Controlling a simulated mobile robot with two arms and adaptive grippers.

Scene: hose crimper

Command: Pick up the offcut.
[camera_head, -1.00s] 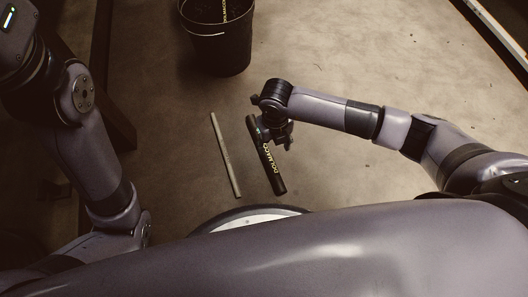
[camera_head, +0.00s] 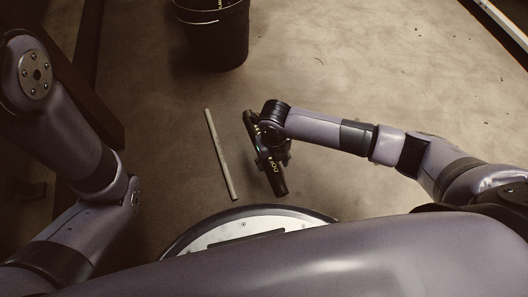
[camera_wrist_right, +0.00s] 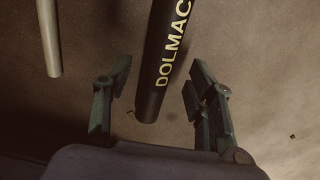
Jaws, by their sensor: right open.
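The offcut appears to be the black hose piece (camera_head: 278,182) with yellow lettering, lying on the floor in front of my base. In the right wrist view this black piece (camera_wrist_right: 163,60) runs from the top edge down between the fingers, its near end in full view. My right gripper (camera_head: 271,152) is over it in the head view and hides its middle. In the right wrist view the right gripper (camera_wrist_right: 158,75) is open, one finger on each side of the piece. I cannot tell whether they touch. My left gripper is outside the views.
A thin pale rod (camera_head: 220,155) lies on the floor left of the black piece; it also shows in the right wrist view (camera_wrist_right: 49,38). A black bucket (camera_head: 215,35) stands farther back. The floor (camera_head: 400,80) to the right is mostly clear.

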